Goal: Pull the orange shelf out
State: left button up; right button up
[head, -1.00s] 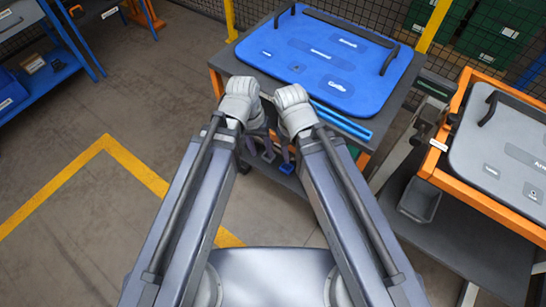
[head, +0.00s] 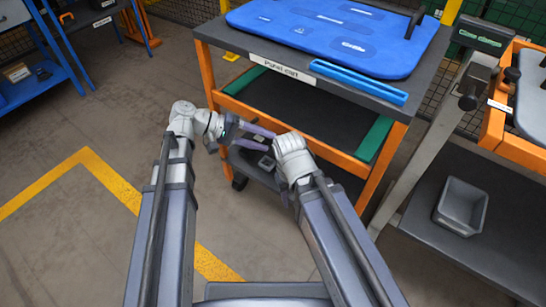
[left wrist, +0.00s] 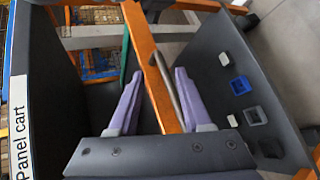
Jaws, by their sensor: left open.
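The orange shelf (head: 290,135) sits under the dark top of the panel cart (head: 330,85), with a dark floor and green sides. In the left wrist view its orange front bar (left wrist: 150,60) runs between my fingers, and a grey handle (left wrist: 170,85) is on it. My left gripper (head: 268,138) is open at the shelf's front, its purple fingers pointing right. In the left wrist view the gripper (left wrist: 157,85) has one finger on each side of the bar, with gaps visible.
A blue panel (head: 340,30) lies on the cart top. Small items lie on the cart's lower shelf (left wrist: 215,40). At right stands another orange-framed cart (head: 495,125) with a grey bin (head: 461,206) below. Floor at left is clear, with a yellow line (head: 85,155).

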pick_arm(q)
jog(key=w+a+f+n+t+h+b, duration=0.1)
jog(key=w+a+f+t+h+b, duration=0.15)
jog(key=w+a+b, duration=0.4)
jog(key=shift+g+h, duration=0.35)
jog(key=shift+h, duration=0.1)
jog(key=shift+s+d+f+b, duration=0.25)
jog(key=shift+d+f+b, duration=0.1)
jog(key=shift+d, duration=1.25)
jog(key=shift+s+d+f+b, duration=0.25)
jog(key=shift+d+f+b, duration=0.1)
jog(key=shift+d, duration=1.3)
jog(key=shift+s+d+f+b, duration=0.25)
jog(key=shift+d+b, duration=0.1)
jog(key=shift+d, duration=1.25)
pick_arm(e)
notch_tip(320, 180, down, 11)
jog(key=shift+f, duration=0.1)
pick_arm(q)
grip_shut()
